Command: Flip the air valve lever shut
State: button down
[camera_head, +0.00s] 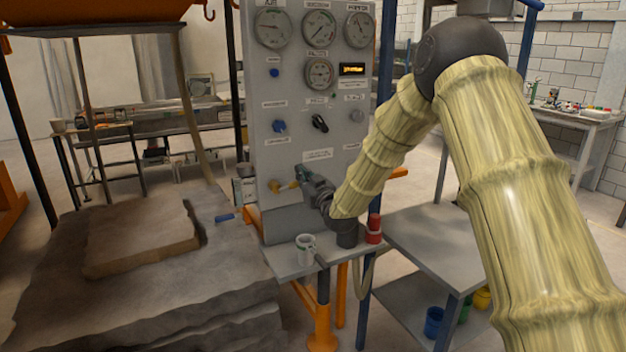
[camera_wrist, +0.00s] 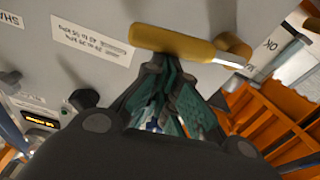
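The air valve lever (camera_head: 284,187) is a yellow handle low on the grey panel. In the wrist view the lever (camera_wrist: 172,42) lies roughly across the picture, slightly tilted, with a rounded yellow part at its right end. My gripper (camera_head: 301,175) is at the panel, right beside the lever. In the wrist view my gripper (camera_wrist: 170,72) has its teal-padded fingers drawn together at the tips, just below the handle. The tips overlap the handle's lower edge in the picture; I cannot tell whether they touch it. Nothing shows held between them.
The panel (camera_head: 262,105) carries gauges, knobs and a lit display. A mug (camera_head: 306,248) and a red object (camera_head: 374,229) stand on the shelf below. A stone block (camera_head: 142,235) lies at left. A grey table (camera_head: 455,245) stands at right.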

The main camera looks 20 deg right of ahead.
jog(key=shift+d+f+m+b, duration=0.25)
jog(key=shift+f+m+b, duration=0.05)
jog(key=shift+f+b, duration=0.3)
jog(key=shift+d+f, duration=0.1)
dwell(0.3)
notch_tip(320, 180, up, 4)
jog(key=p, duration=0.2)
jog(key=b+v, duration=0.3)
jog(key=v, duration=0.6)
jog(key=shift+s+f, duration=0.1)
dwell(0.3)
